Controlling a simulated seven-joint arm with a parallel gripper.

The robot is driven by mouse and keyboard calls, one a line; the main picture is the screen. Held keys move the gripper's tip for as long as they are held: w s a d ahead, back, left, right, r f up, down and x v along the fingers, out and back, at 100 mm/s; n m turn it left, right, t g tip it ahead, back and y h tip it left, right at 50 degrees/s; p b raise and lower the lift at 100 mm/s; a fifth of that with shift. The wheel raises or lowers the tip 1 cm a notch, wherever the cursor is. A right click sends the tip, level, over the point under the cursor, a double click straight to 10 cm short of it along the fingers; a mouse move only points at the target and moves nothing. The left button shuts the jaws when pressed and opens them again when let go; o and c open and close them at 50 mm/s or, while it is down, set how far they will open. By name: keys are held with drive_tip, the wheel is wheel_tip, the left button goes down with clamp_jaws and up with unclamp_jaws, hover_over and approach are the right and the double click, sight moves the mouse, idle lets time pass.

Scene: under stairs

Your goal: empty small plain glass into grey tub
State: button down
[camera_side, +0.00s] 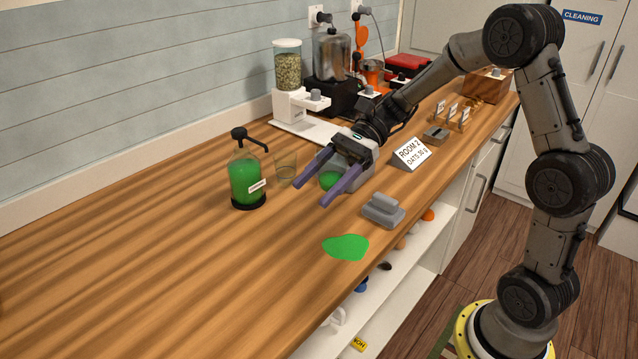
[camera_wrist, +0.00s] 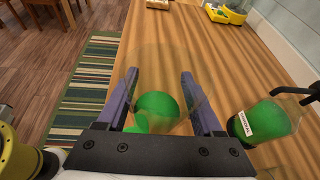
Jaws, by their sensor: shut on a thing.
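My gripper (camera_side: 328,180) has two purple fingers and is shut on a clear, plain glass (camera_wrist: 160,62), whose faint outline shows between and beyond the fingertips in the wrist view. Green stuff (camera_wrist: 157,107) shows in the held glass; in the side view it shows between the fingers (camera_side: 329,180). The glass's exact tilt is hard to tell. Another clear glass (camera_side: 286,168) stands on the counter behind the fingers, beside the pump bottle. A low grey object (camera_side: 383,211) sits right of my gripper; I cannot tell whether it is the grey tub.
A green puddle (camera_side: 346,247) lies on the wooden counter near its front edge. A pump bottle of green liquid (camera_side: 245,180) stands left of my gripper. A white sign (camera_side: 411,153) and dispensers (camera_side: 288,85) stand further back. The counter's left part is clear.

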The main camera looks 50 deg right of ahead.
drive_tip(key=shift+r, duration=0.1)
idle(0.3)
drive_tip(key=w+d+r+m+t+h, duration=0.1)
drive_tip(key=w+d+m+t, duration=0.1)
drive_tip(key=w+d, duration=0.5)
drive_tip(key=w+d+r+m+t, duration=0.2)
drive_tip(key=w+d, duration=0.3)
drive_tip(key=w, duration=0.4)
drive_tip(key=w+d+f+m+t, duration=0.1)
drive_tip(key=w+d+f, duration=0.2)
drive_tip(key=d, duration=0.4)
drive_tip(key=w+d+f+m+t+h, duration=0.1)
drive_tip(key=w+d+f, duration=0.2)
drive_tip(key=d, duration=0.3)
drive_tip(key=shift+d+f, duration=0.35)
drive_tip(key=shift+f, duration=0.3)
drive_tip(key=shift+t+h, duration=0.3)
